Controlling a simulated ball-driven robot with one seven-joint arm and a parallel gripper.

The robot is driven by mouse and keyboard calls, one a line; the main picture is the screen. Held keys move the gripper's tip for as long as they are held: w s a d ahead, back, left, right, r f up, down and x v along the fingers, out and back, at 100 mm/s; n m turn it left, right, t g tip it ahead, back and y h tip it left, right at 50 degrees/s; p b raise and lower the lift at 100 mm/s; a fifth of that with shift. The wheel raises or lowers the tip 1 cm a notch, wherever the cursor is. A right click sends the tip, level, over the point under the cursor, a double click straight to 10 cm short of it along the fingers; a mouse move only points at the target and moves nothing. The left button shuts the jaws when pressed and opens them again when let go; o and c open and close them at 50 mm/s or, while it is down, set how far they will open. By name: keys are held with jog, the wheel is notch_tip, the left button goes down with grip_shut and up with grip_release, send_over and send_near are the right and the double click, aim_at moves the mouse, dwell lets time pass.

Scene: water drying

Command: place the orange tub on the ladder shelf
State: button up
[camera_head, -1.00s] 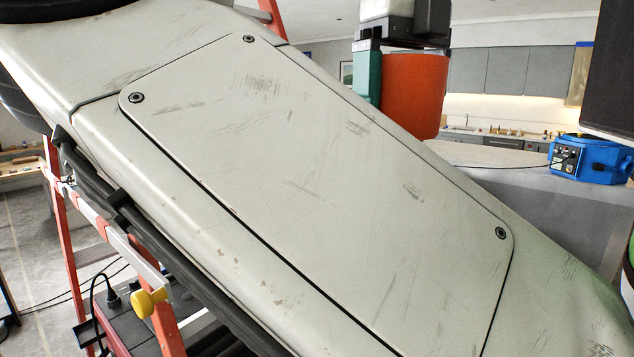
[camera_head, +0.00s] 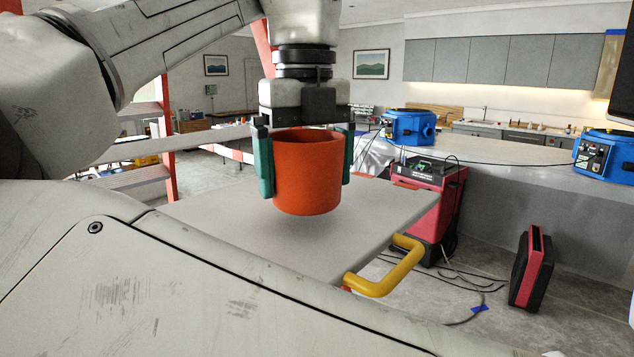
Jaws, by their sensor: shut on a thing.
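The orange tub (camera_head: 307,180) is upright in the middle of the view, with its open rim facing up. My gripper (camera_head: 307,165) points down from above, and its two green fingers are shut on the tub's left and right sides. My arm hides the shelf's left and near parts.
Orange ladder rails (camera_head: 166,130) stand behind at the left. A red and black machine (camera_head: 430,200) stands beyond the shelf's right side. Blue machines (camera_head: 409,127) sit on the long counter behind. The board around the tub looks clear.

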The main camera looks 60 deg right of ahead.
notch_tip(320, 180, down, 2)
jog(key=shift+d+f, duration=0.1)
jog(key=shift+s+a+f+b, duration=0.15)
jog(key=shift+s+a+b, duration=0.05)
jog(key=shift+b, duration=0.1)
jog(key=shift+w, duration=0.2)
jog(key=shift+s, duration=0.1)
jog(key=o, duration=0.6)
jog(key=shift+f, duration=0.15)
jog(key=shift+o, duration=0.2)
notch_tip(320, 180, up, 12)
jog(key=p, duration=0.1)
jog(key=shift+r, duration=0.2)
